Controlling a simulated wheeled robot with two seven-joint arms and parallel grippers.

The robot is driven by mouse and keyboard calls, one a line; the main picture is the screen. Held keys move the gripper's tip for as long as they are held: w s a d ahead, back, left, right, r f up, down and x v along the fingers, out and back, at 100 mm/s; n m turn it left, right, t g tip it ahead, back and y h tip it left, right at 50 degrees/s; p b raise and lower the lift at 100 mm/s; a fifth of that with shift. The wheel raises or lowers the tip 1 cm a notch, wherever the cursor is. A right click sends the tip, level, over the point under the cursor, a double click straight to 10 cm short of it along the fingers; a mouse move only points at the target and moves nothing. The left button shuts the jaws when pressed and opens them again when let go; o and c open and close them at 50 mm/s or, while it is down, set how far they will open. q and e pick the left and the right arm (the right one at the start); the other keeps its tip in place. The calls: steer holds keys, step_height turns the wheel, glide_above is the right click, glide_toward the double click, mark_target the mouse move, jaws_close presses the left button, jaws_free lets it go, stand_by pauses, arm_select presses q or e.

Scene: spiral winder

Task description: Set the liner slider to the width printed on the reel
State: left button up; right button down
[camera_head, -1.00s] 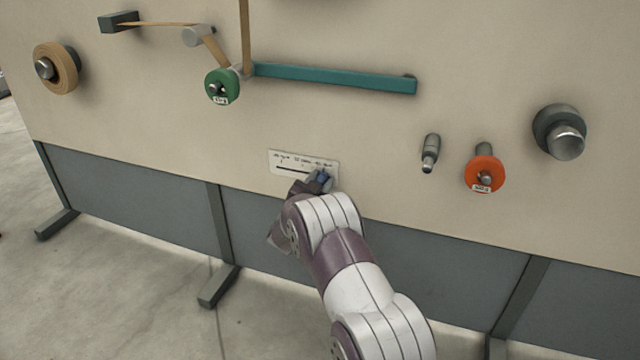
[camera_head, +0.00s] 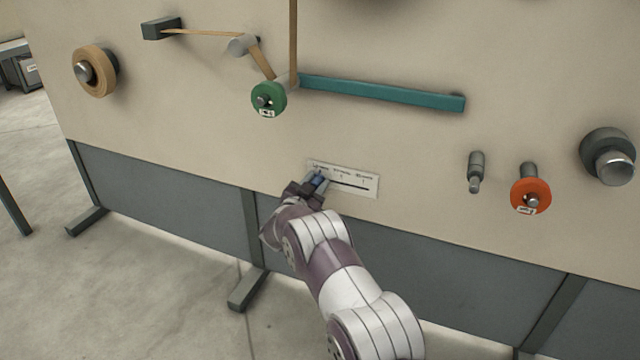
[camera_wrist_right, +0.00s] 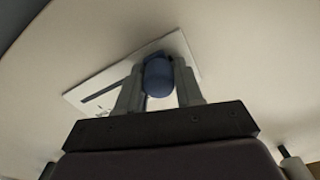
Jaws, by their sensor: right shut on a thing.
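The liner slider is a white scale plate (camera_head: 362,180) with a dark slot and small printed marks, on the cream panel. Its blue knob (camera_head: 319,180) is at the plate's left end. My right gripper (camera_head: 316,182) is shut on this knob. In the right wrist view the blue knob (camera_wrist_right: 158,80) sits between the two grey fingers, with the plate (camera_wrist_right: 186,48) behind. A green reel (camera_head: 268,99) and an orange reel (camera_head: 530,195) each carry a small white label. The print on plate and labels is too small to read. My left gripper is out of view.
A teal bar (camera_head: 385,92) runs right from near the green reel. A tan roll (camera_head: 95,72) hangs at left. A grey peg (camera_head: 476,172) and a dark knob with a silver face (camera_head: 610,157) are at right. The panel around the plate is clear.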

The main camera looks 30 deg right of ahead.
steer(key=shift+a, duration=0.15)
steer(key=c, duration=1)
jaws_free()
steer(key=shift+w, duration=0.1)
steer(key=shift+o, duration=0.9)
steer(key=shift+a, duration=0.1)
steer(key=p+v, duration=0.6)
steer(key=v, duration=0.6)
steer(key=shift+s+a, duration=0.2)
steer(key=shift+s, duration=0.05)
steer(key=shift+f, duration=0.1)
